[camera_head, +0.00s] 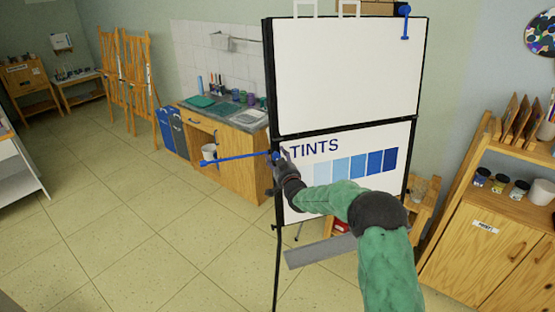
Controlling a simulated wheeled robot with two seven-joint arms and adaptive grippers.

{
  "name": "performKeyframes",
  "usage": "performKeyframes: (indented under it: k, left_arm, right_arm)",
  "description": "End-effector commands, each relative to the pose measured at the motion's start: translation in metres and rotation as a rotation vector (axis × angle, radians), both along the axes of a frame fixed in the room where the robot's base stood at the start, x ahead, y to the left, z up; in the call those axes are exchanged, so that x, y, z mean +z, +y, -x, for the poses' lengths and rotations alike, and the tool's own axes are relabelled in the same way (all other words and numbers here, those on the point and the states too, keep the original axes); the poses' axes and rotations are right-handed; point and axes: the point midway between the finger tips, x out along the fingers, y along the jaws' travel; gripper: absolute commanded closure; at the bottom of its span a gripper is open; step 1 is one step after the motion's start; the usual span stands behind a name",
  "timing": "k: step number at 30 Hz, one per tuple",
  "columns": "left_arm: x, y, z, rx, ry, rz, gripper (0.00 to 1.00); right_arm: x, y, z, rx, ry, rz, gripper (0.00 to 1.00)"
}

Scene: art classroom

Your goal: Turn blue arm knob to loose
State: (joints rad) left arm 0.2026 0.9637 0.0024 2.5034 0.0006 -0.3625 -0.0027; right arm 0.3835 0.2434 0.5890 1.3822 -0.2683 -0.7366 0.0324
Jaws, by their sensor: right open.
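A black-framed board (345,70) stands in the middle, with a white upper panel and a lower panel marked "TINTS". A thin blue arm (235,158) sticks out to the left from the board's left post, at the lower panel's top. The blue knob (276,155) is at its inner end, partly hidden by my right gripper (277,166). The gripper is open at the knob; I cannot tell whether it touches. A second blue arm (405,25) hangs down at the board's top right. My left gripper is out of view.
A wooden cabinet (455,245) and shelf with jars stand close on the right. Behind the board are a sink counter (235,170), blue bins (166,130) and easels (138,75). The tiled floor (130,230) at left is free.

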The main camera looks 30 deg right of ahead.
Motion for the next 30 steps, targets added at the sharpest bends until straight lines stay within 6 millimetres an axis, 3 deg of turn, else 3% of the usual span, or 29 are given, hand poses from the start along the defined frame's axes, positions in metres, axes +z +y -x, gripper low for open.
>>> performKeyframes:
  k: [2,6,8,20,30]
  left_arm:
    - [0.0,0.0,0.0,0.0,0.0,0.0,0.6]
    - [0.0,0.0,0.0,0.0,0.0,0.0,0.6]
    - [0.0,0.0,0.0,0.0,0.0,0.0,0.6]
    - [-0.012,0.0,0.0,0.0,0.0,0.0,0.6]
    - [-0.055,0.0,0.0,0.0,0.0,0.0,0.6]
  right_arm:
    - [0.0,0.0,0.0,0.0,0.0,0.0,0.47]
    - [0.0,0.0,0.0,0.0,0.0,0.0,0.86]
    - [0.0,0.0,0.0,0.0,-0.001,0.0,0.99]
    - [0.0,0.0,0.0,0.009,0.007,0.051,1.0]
    - [-0.002,-0.001,0.0,0.054,0.054,0.282,1.0]
